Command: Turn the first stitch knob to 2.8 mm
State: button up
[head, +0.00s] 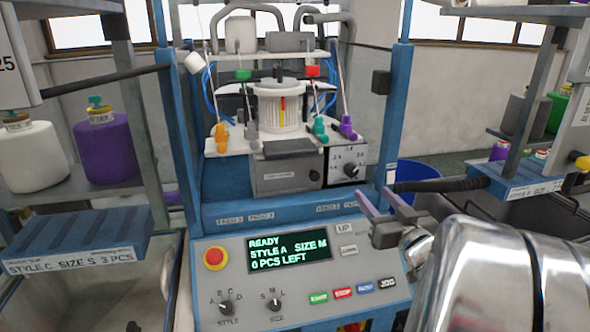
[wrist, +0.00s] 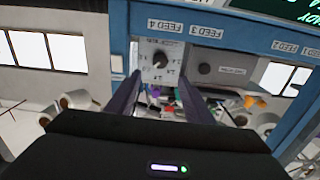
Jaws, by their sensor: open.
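A stitch knob (head: 351,170), small and black, sits on a white dial plate (head: 347,156) at the right of the knitting machine's front. Figures are printed around it, too small to read surely, and I cannot tell the setting. In the wrist view the knob (wrist: 160,60) shows upside down on its white plate, between and beyond my fingertips. My gripper (head: 372,192) is open and empty, with purple fingers, in front of and to the lower right of the knob in the head view. In the wrist view its fingers (wrist: 158,82) stand apart, not visibly touching the knob.
A control panel (head: 205,300) below has a red stop button (head: 214,258), a display reading READY, STYLE A, SIZE M, 0 PCS LEFT (head: 289,254), and coloured buttons. Blue frame posts (head: 399,110) flank the machine. Shelves with yarn cones stand left and right.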

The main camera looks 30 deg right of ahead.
aim_at(353, 172)
jog(key=x, duration=1.3)
jog(key=shift+f, duration=0.1)
jog(key=shift+c, duration=0.2)
